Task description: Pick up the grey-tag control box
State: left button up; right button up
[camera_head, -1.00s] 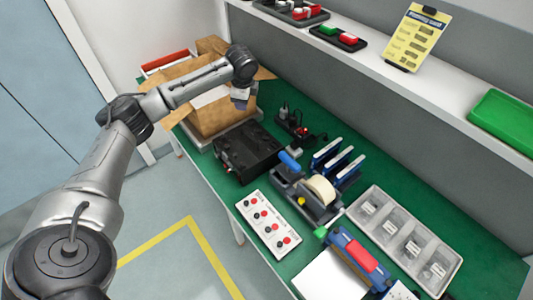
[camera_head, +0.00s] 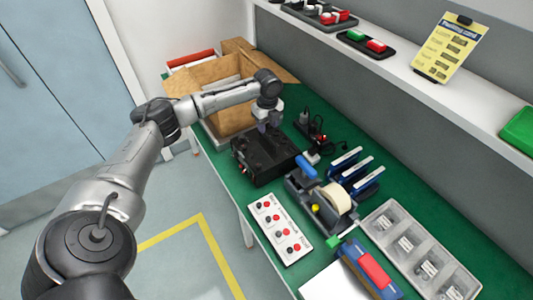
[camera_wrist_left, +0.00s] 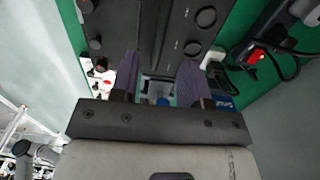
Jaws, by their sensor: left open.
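A black box (camera_head: 262,158) lies on the green bench beside the cardboard box; I take it for the control box, but I cannot make out a grey tag on it. In the left wrist view a black surface with round knobs (camera_wrist_left: 180,28) fills the top middle. My left gripper (camera_head: 268,126) is just above the far part of the black box, pointing down. Its two purple fingers (camera_wrist_left: 158,72) are apart with nothing held between them. Whether they touch the box I cannot tell. My right gripper is not in view.
An open cardboard box (camera_head: 229,110) stands behind. A black plug with cables (camera_head: 310,128) lies to the right. A tape dispenser (camera_head: 322,205), a white button panel (camera_head: 280,227) and a clear compartment tray (camera_head: 420,250) are nearer. A white shelf (camera_head: 420,92) runs above the bench.

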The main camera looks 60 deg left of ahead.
aim_at(267, 136)
pick_arm(q)
jog(key=shift+f, duration=0.9)
jog(key=shift+f+b, duration=0.95)
jog(key=shift+f, duration=1.65)
jog(key=shift+c, duration=0.3)
grip_shut()
jog(key=shift+a+r, duration=0.1)
jog(key=shift+r, duration=0.15)
